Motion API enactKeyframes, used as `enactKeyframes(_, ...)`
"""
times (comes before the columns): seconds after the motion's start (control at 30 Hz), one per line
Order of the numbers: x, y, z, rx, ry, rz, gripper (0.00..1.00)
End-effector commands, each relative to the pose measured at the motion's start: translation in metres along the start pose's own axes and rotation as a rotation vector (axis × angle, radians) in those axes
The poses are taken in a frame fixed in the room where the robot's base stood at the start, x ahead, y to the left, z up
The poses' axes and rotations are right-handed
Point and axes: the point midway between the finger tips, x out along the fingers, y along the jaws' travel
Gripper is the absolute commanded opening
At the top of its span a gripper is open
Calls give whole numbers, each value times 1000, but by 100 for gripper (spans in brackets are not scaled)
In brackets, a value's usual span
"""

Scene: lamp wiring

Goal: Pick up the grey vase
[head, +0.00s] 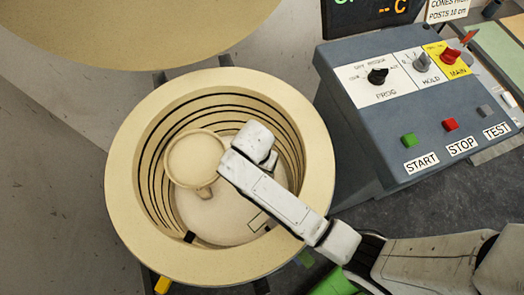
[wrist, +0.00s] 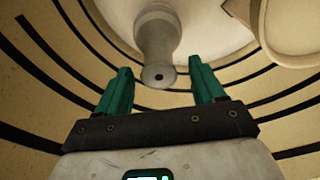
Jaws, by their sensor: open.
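A grey vase-like piece (wrist: 158,45), with a narrower neck and a small dark hole at its near end, shows in the wrist view. My gripper (wrist: 161,72) has two teal fingers spread apart, one on each side of the piece's near end. There are visible gaps, and the fingers do not appear to touch it. In the head view my wrist reaches down into the round kiln (head: 125,190), and it hides my fingers. I cannot make out the grey piece there.
A round cream dish-like piece (head: 195,160) stands inside the kiln, left of my wrist; a cream rim (wrist: 290,35) shows at upper right in the wrist view. The grooved kiln wall surrounds my gripper closely. A control panel (head: 420,110) stands to the right. The large lid (head: 150,25) is at upper left.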

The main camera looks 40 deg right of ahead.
Motion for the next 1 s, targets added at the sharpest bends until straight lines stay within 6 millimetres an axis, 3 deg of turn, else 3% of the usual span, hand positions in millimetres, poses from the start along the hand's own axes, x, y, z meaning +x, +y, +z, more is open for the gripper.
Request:
enactKeyframes(0.23, 35, 2, -1, -1, -1, 4, 68)
enactKeyframes(0.57, 41, 2, -1, 0, -1, 1, 68)
enactKeyframes(1.0, 41, 2, -1, 0, -1, 1, 26)
